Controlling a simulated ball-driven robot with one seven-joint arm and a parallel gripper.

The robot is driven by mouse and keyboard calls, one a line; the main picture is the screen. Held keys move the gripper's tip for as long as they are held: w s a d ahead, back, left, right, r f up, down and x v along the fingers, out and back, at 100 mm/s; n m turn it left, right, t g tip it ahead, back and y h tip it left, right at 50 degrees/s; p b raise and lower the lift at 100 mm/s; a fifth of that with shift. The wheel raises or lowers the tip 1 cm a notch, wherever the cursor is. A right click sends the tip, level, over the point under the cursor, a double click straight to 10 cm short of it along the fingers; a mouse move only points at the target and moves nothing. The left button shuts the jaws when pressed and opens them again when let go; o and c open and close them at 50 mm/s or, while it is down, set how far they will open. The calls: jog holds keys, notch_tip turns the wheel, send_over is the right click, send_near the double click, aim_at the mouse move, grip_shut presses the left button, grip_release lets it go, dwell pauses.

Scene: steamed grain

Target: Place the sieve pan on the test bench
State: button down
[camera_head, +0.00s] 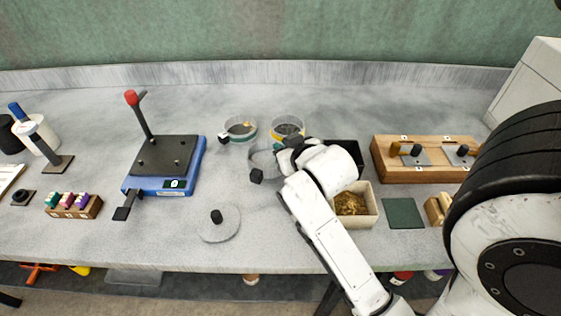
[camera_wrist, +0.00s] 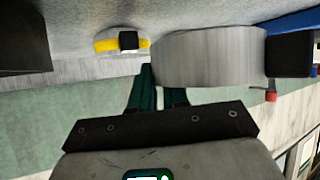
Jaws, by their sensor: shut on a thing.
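The sieve pan (camera_head: 262,162) is a plain grey round metal dish with a black block handle. It stands out over the middle of the bench (camera_head: 110,235), left of my gripper (camera_head: 280,151). In the wrist view its grey wall (camera_wrist: 208,60) fills the upper middle, with the handle (camera_wrist: 290,50) to its right. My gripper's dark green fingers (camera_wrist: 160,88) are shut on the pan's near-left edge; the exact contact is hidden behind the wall. I cannot tell whether the pan touches the bench.
A green-banded sieve (camera_head: 240,129) and a yellow-banded sieve (camera_head: 288,128) stand just behind. A blue shaker (camera_head: 190,165) is left, a round lid (camera_head: 218,227) in front. A grain box (camera_head: 368,218), black tray (camera_head: 346,153) and wooden block (camera_head: 430,172) lie right. Bench is clear left of the lid.

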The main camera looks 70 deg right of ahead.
jog(key=shift+w+d+f, duration=0.2)
jog(key=shift+w+f, duration=0.2)
jog(key=shift+f, duration=0.1)
jog(key=shift+w+f, duration=0.15)
jog(key=shift+f, duration=1.55)
jog(key=shift+f, duration=0.15)
jog(key=c, duration=1.1)
grip_release()
